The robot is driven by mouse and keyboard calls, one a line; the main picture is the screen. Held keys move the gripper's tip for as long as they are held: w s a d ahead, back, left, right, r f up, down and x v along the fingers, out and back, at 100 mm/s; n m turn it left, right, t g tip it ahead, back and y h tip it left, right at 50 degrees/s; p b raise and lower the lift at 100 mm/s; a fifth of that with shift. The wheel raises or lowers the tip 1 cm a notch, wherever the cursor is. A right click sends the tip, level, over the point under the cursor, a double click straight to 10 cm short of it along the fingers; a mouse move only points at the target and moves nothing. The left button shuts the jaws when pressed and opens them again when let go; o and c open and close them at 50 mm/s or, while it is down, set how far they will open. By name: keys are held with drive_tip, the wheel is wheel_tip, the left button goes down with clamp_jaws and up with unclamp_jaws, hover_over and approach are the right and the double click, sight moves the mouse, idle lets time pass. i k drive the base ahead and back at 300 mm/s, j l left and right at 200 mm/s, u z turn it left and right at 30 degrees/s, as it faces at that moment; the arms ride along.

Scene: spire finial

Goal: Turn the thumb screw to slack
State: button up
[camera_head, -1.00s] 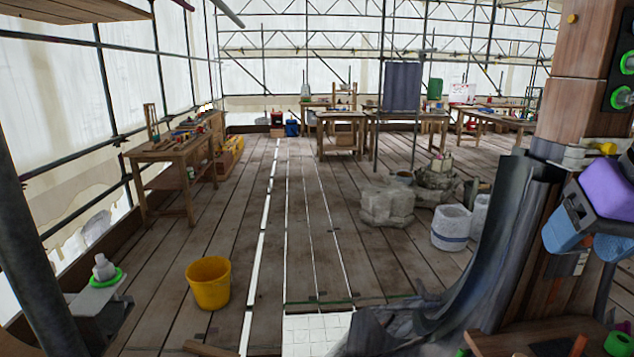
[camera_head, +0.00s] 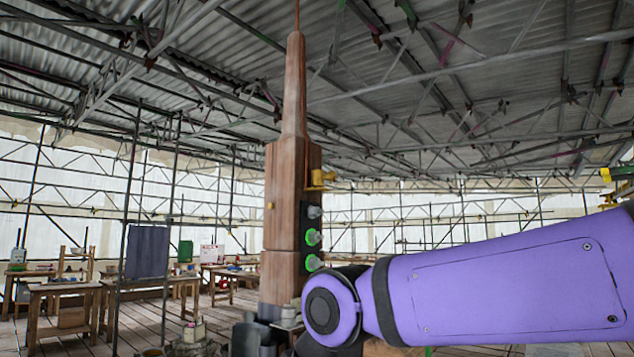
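A tall wooden spire (camera_head: 283,195) stands left of centre in the head view, tapering to a thin tip. A dark plate on its right face carries a grey knob (camera_head: 314,212) and two pale knobs with green rings, an upper one (camera_head: 313,237) and a lower one (camera_head: 313,261). A brass-yellow fitting (camera_head: 320,180) sticks out above the plate. I cannot tell which of these, if any, is the thumb screw. My purple arm reaches in from the right and hides the area right of the spire's foot. My gripper is not in view.
Wooden workbenches (camera_head: 66,289) and a dark hanging cloth (camera_head: 147,251) stand at the left. Scaffold poles and roof trusses fill the space above. A yellow object (camera_head: 618,172) shows at the right edge. Some plank floor is open at the lower left.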

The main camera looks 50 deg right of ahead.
sight(331, 176)
drive_tip(key=i+l+z, duration=0.1)
drive_tip(key=z, duration=0.7)
